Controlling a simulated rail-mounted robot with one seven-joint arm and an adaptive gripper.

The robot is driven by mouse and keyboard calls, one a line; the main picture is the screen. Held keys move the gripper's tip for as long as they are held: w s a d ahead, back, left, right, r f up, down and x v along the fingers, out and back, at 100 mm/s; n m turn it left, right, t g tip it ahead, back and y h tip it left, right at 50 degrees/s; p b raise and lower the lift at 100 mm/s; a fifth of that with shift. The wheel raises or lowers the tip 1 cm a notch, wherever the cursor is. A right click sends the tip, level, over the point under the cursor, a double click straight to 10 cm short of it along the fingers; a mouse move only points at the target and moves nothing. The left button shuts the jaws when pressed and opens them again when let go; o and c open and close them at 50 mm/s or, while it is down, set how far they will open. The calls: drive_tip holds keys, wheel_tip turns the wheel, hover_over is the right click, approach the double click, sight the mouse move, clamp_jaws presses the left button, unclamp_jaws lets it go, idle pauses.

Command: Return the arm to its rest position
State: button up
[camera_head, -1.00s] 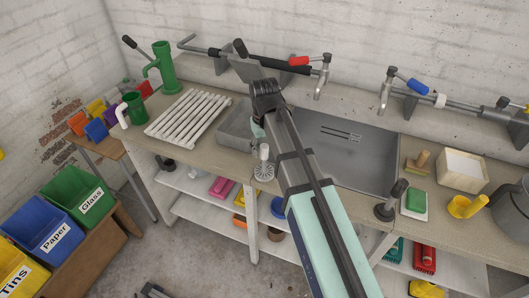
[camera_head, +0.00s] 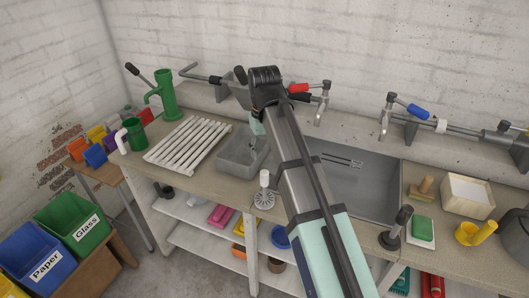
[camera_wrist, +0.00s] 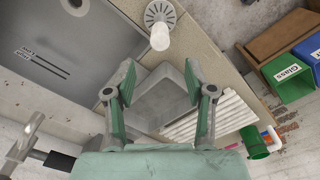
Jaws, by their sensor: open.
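My arm stretches over the bench in the head view, with the wrist end (camera_head: 268,90) above the back of the counter. My gripper (camera_wrist: 158,78) is open and empty in the wrist view, its two green-padded fingers spread apart. It points down over a grey tub (camera_wrist: 162,103), which also shows left of the arm in the head view (camera_head: 237,165). In the head view only a small pale green part of the gripper shows below the wrist; its fingers cannot be made out.
A sunken metal sink (camera_head: 365,180) lies right of my arm. A white slatted rack (camera_head: 187,145) and a green pump (camera_head: 164,95) stand left. A round white-handled brush (camera_head: 264,190) stands near the front edge. Clamps and taps line the back ledge.

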drive_tip(key=shift+f, duration=0.1)
drive_tip(key=s+a+f+n+y+b, duration=0.1)
drive_tip(key=s+a+f+n, duration=0.1)
drive_tip(key=a+f, duration=0.6)
drive_tip(key=s+a+f+n+b, duration=0.1)
drive_tip(key=s+a+f+n, duration=0.1)
drive_tip(key=a+f, duration=0.5)
drive_tip(key=s+d+f+g, duration=0.1)
drive_tip(key=s+d+f, duration=0.15)
drive_tip(key=f, duration=0.75)
drive_tip(key=s+d+f, duration=0.2)
drive_tip(key=d+f, duration=0.1)
drive_tip(key=f, duration=0.7)
drive_tip(key=s+d+f+m+g+h, duration=0.1)
drive_tip(key=s+d+f+m+g, duration=0.3)
drive_tip(key=s+d+f, duration=1.15)
drive_tip(key=s+d+f+m, duration=0.2)
drive_tip(key=s+d+f, duration=0.2)
drive_tip(key=s+d, duration=0.2)
drive_tip(key=s+d+f+m+g, duration=0.1)
drive_tip(key=s+d+f, duration=0.3)
drive_tip(key=s, duration=0.7)
drive_tip(key=shift+d+m+g, duration=0.3)
drive_tip(key=shift+d+m, duration=0.4)
drive_tip(key=shift+d, duration=0.3)
drive_tip(key=shift+s, duration=0.1)
